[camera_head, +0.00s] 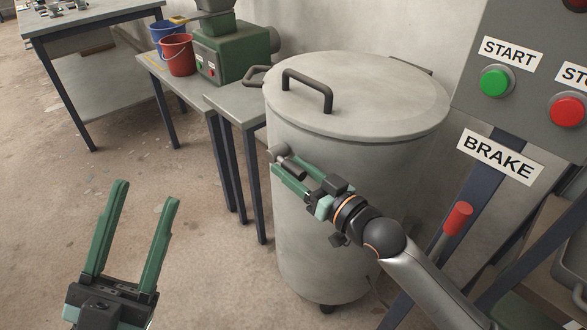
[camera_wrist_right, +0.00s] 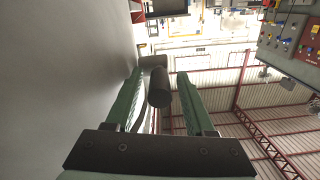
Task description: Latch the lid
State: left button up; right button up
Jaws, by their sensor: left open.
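The grey round lid (camera_head: 385,105) lies flat on top of the grey drum (camera_head: 310,240), with a dark bar handle (camera_head: 308,90) on it. A latch with a dark cylindrical grip (camera_head: 292,166) sits on the drum's side below the rim. The latch grip also shows in the right wrist view (camera_wrist_right: 159,90). My right gripper (camera_head: 284,174) is at the latch, its green fingers open on either side of the grip, with gaps visible in the wrist view (camera_wrist_right: 161,74). Whether the latch is fastened cannot be told. My left gripper (camera_head: 147,191) is open and empty, left of the drum.
A control panel (camera_head: 535,70) with start and stop buttons stands at right, above a red-tipped brake lever (camera_head: 457,218). A green machine (camera_head: 235,55), a red bucket (camera_head: 178,55) and a blue bucket (camera_head: 167,37) stand on benches behind left. The floor at left is clear.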

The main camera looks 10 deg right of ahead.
grip_shut()
dwell(1.2)
